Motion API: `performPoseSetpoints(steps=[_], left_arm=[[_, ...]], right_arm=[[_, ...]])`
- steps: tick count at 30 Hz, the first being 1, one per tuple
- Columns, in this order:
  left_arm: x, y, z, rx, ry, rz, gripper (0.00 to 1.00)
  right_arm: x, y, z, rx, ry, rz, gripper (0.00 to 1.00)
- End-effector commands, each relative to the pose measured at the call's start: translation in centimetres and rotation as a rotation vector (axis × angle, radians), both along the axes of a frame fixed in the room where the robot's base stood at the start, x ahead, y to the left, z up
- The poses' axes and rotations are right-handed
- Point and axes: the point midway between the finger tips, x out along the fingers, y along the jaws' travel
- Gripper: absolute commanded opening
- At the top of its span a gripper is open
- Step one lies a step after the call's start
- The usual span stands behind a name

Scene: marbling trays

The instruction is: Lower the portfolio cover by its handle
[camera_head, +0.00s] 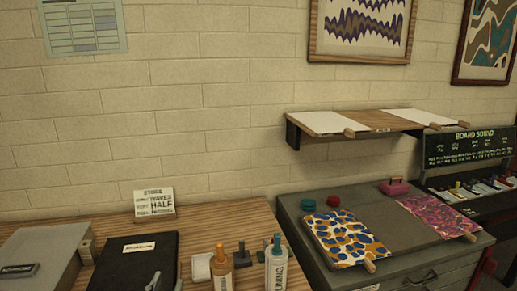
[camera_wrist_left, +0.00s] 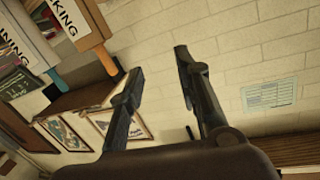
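A black flat portfolio (camera_head: 122,264) with a white label lies on the wooden table at the lower left of the head view, its front edge cut off. Its cover looks flat; I cannot make out its handle clearly. My left gripper (camera_head: 154,281) shows as grey fingertips at the bottom edge, over the right front part of the portfolio. In the left wrist view the gripper (camera_wrist_left: 158,62) has its two fingers apart with nothing between them. The portfolio is not seen in the left wrist view. My right gripper is out of view.
A grey flat case (camera_head: 45,252) with a dark fitting lies left of the portfolio. A bottle with an orange cap (camera_head: 221,272) and one with a teal cap (camera_head: 276,270) stand to its right. A small sign (camera_head: 154,204) stands behind. A grey cabinet (camera_head: 290,206) is at right.

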Motion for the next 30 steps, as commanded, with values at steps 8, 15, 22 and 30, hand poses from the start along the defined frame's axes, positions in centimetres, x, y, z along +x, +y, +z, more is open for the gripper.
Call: performPoseSetpoints(steps=[8, 15, 22, 30], left_arm=[[-12.6, 2.2, -13.4, -0.03, 0.663, 0.102, 0.31], [-21.1, 1.1, -17.5, -0.03, 0.992, 0.032, 0.31], [-26.3, 0.0, -20.3, -0.028, 1.193, -0.049, 0.31], [-25.0, -0.2, -27.9, -0.025, 1.219, -0.049, 0.31]], right_arm=[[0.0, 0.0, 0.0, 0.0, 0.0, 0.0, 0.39], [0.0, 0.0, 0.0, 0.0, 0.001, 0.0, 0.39], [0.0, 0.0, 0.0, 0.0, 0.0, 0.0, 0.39], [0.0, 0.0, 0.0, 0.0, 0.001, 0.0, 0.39]])
